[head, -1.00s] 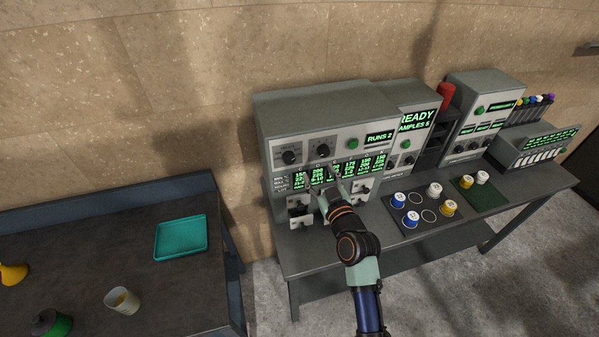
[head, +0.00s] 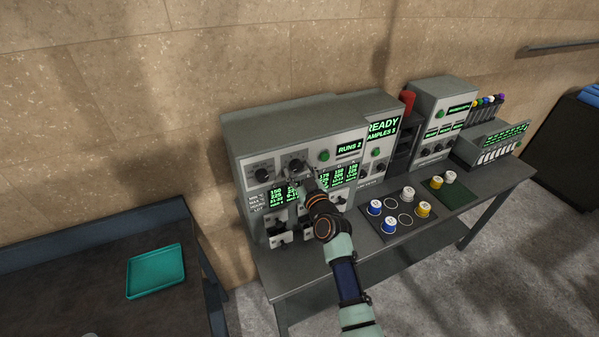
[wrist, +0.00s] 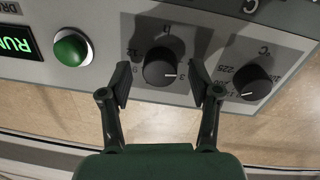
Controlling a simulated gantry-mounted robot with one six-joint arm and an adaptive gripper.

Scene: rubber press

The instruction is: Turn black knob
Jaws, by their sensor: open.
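Two black knobs sit on the grey front panel of the press. In the head view, my gripper (head: 303,176) is at the upper panel near the right knob (head: 295,165). The left knob (head: 261,172) is clear of it.
A green button (wrist: 72,48) and a lit RUN display (wrist: 16,43) are left of knob D in the wrist view. Sample holders and levers (head: 278,232) are below. A dark mat with jars (head: 388,232) lies to the right, a teal tray (head: 156,271) on the left table.

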